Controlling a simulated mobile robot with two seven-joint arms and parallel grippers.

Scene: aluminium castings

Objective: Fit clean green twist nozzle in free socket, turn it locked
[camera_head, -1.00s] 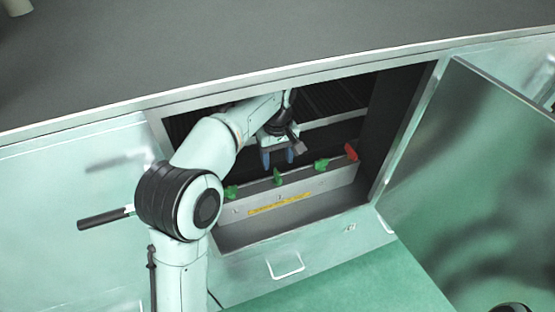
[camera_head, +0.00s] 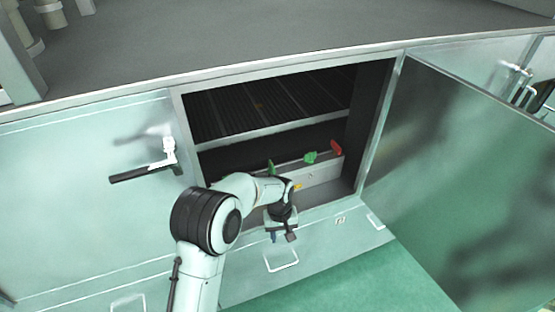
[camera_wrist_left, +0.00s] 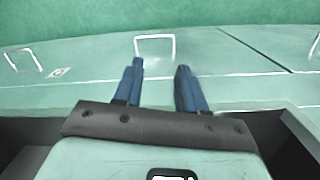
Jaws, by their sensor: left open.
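My left gripper (camera_head: 283,236) is low in front of the open cabinet, just outside its front edge. In the left wrist view its two blue fingers (camera_wrist_left: 161,80) are apart with nothing between them. Inside the cabinet a grey bar (camera_head: 322,172) carries twist nozzles: one green nozzle (camera_head: 310,157), another green nozzle (camera_head: 271,167) partly shown further left, and a red one (camera_head: 337,147) at the right end. My left arm hides the bar's left part. I cannot make out a free socket or which nozzle is clean. My right gripper is not in view.
The cabinet door (camera_head: 455,185) stands open at the right. The left door (camera_head: 80,200) has a dark handle (camera_head: 143,172). A drawer handle (camera_head: 282,260) shows below the opening, also in the left wrist view (camera_wrist_left: 155,37). The green floor (camera_head: 370,280) in front is clear.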

